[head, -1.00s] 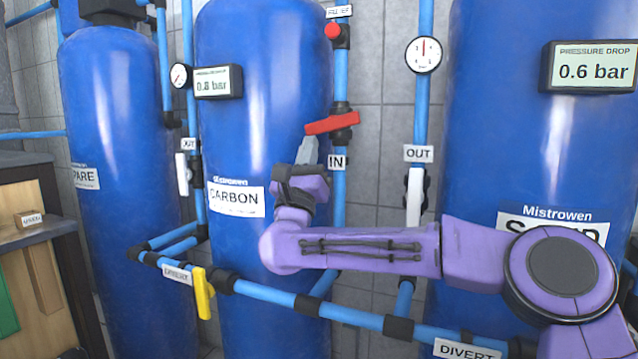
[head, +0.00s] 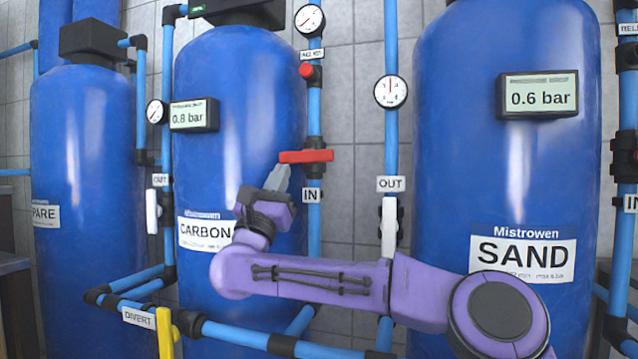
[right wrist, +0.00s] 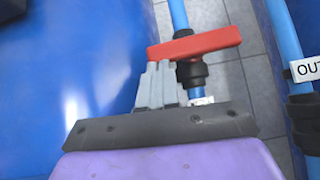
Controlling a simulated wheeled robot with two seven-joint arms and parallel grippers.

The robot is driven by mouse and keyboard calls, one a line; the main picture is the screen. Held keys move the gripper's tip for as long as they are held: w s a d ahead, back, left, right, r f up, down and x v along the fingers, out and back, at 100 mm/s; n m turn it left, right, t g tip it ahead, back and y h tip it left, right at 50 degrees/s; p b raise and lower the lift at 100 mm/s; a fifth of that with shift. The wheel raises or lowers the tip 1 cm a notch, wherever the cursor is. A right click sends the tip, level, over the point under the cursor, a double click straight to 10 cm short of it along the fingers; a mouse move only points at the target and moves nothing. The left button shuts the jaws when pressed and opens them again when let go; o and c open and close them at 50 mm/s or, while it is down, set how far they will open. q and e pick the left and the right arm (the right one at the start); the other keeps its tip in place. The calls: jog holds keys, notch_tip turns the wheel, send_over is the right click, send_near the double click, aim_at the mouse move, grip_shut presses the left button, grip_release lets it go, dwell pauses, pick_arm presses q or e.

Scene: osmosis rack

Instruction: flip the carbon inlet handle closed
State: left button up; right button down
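The carbon inlet handle (head: 306,156) is a red lever on the blue IN pipe, right of the carbon tank (head: 205,100). It lies across the pipe, nearly level, with its longer end to the left. The red handle also shows in the right wrist view (right wrist: 208,42). My right gripper (head: 281,170) is just below the handle's left end. In the right wrist view its grey fingers (right wrist: 160,72) look pressed together with nothing between them. Their tips are close to the handle's left end; I cannot tell whether they touch. My left gripper is not in view.
The OUT pipe with a white handle (head: 389,228) stands to the right, before the sand tank (head: 450,130). A yellow divert handle (head: 166,335) and blue pipes (head: 235,333) run low in front. A small red knob (head: 306,70) sits above the inlet handle.

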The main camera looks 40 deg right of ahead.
jog(key=d+f+b+v, duration=0.2)
jog(key=b+v, duration=0.3)
jog(key=v, duration=0.7)
jog(key=shift+a+f, duration=0.15)
jog(key=shift+f, duration=0.15)
